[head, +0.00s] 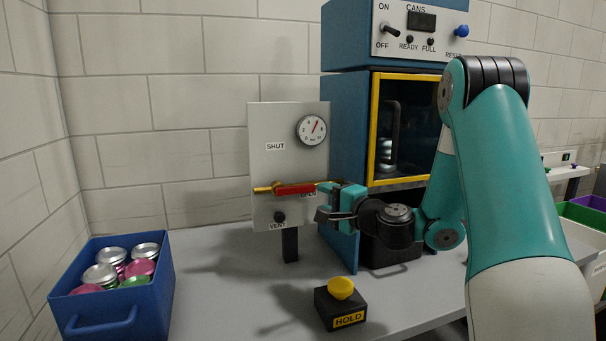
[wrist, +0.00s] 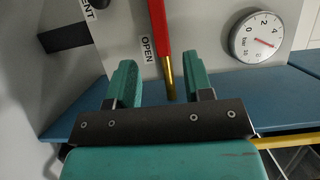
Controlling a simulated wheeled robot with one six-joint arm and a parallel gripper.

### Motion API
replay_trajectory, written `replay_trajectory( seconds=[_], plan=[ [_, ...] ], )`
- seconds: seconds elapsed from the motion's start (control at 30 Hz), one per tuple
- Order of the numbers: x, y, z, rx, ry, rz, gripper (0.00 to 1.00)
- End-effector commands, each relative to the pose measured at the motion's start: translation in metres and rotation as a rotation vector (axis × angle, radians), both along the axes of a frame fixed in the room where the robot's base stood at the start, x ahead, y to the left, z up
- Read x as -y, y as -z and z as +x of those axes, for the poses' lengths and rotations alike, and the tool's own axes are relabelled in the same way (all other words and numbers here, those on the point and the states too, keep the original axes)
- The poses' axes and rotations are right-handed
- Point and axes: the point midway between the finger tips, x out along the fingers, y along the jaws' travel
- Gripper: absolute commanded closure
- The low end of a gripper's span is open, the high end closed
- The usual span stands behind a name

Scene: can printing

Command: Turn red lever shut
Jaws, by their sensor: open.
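The red lever (head: 295,189) lies almost level on a pale panel (head: 262,125), pointing right from its pivot to the OPEN label. The SHUT label (head: 275,146) is above the pivot. My gripper (head: 322,200) is at the lever's right end, its jaws open. In the wrist view, the red lever (wrist: 159,30) comes down from the top edge, and its brass tip (wrist: 169,78) shows between the two teal fingers of my gripper (wrist: 160,62). Gaps show on both sides of the tip. The wrist view cannot settle whether the tip is deep between the fingers.
A round gauge (head: 311,130) sits at the panel's upper right, and a dark VENT knob (head: 279,217) below the lever. A blue cabinet (head: 345,120) with a yellow-framed window stands right. A yellow-topped HOLD button (head: 341,289) and a blue crate of cans (head: 100,322) stand in front.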

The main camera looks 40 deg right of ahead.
Motion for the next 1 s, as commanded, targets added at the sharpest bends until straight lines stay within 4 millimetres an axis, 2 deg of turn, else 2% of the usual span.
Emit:
replay_trajectory(
  seconds=[0.03,0.2,0.4,0.53,0.8,1.0],
  plan=[
    [-0.003,-0.006,0.013,0.001,-0.006,-0.002,0.53],
    [-0.006,-0.005,0.048,0.001,-0.004,-0.003,0.53],
    [-0.008,-0.003,0.073,0.002,-0.001,-0.001,0.53],
    [-0.009,-0.001,0.080,0.002,0.000,-0.001,0.53],
    [-0.009,0.000,0.081,0.001,0.000,-0.001,0.53],
    [-0.009,0.000,0.080,0.001,0.001,-0.001,0.99]
  ],
)
